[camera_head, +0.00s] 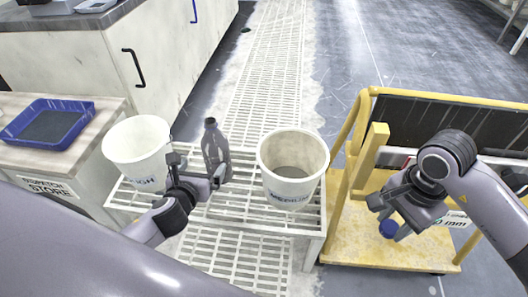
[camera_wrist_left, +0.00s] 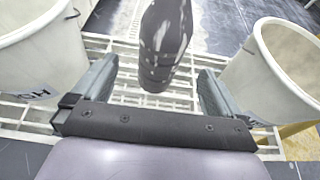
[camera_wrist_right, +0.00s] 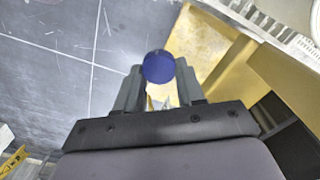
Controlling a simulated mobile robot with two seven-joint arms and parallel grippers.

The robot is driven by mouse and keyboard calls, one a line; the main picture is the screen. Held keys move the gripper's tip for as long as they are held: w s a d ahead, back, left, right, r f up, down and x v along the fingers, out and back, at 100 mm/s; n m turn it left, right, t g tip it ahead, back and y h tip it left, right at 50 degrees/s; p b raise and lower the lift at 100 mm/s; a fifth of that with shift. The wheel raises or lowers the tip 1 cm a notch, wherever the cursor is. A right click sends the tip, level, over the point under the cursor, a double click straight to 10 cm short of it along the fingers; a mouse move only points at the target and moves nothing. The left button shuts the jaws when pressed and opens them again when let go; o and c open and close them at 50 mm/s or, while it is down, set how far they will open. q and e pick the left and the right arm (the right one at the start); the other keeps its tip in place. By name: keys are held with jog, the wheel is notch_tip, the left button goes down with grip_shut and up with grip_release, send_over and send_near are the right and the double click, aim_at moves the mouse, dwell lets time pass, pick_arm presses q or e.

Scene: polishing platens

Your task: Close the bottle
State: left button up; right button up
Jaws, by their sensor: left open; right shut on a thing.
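A dark grey translucent bottle (camera_head: 215,150) stands upright over the white slatted rack, between two white buckets. It also shows in the left wrist view (camera_wrist_left: 165,45), between the spread fingers. My left gripper (camera_head: 200,172) is open around or just in front of the bottle's lower part; I cannot tell whether a finger touches it. My right gripper (camera_head: 385,215) is shut on a blue cap (camera_head: 389,229), held over the yellow cart, well right of the bottle. The cap also shows at the fingertips in the right wrist view (camera_wrist_right: 158,66). The bottle's mouth appears uncovered.
White buckets stand left (camera_head: 138,150) and right (camera_head: 292,168) of the bottle on the slatted rack (camera_head: 245,212). A yellow cart (camera_head: 345,235) with an upright frame is at right. A blue tray (camera_head: 47,125) sits on a side table at left.

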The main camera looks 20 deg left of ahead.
aim_at(210, 157)
pick_arm(q)
jog(key=b+x, duration=0.3)
jog(key=x, duration=0.3)
jog(key=shift+f, duration=0.15)
pick_arm(e)
notch_tip(210, 157, down, 3)
jog(key=shift+f, duration=0.1)
pick_arm(q)
jog(key=shift+w, duration=0.35)
jog(key=w+f+b, duration=0.3)
jog(key=shift+w+a, duration=0.1)
jog(key=shift+a, duration=0.1)
jog(key=shift+w+a+b, duration=0.15)
jog(key=shift+w+b, duration=0.3)
jog(key=shift+w, duration=0.1)
pick_arm(e)
notch_tip(210, 157, down, 4)
jog(key=shift+r, duration=0.15)
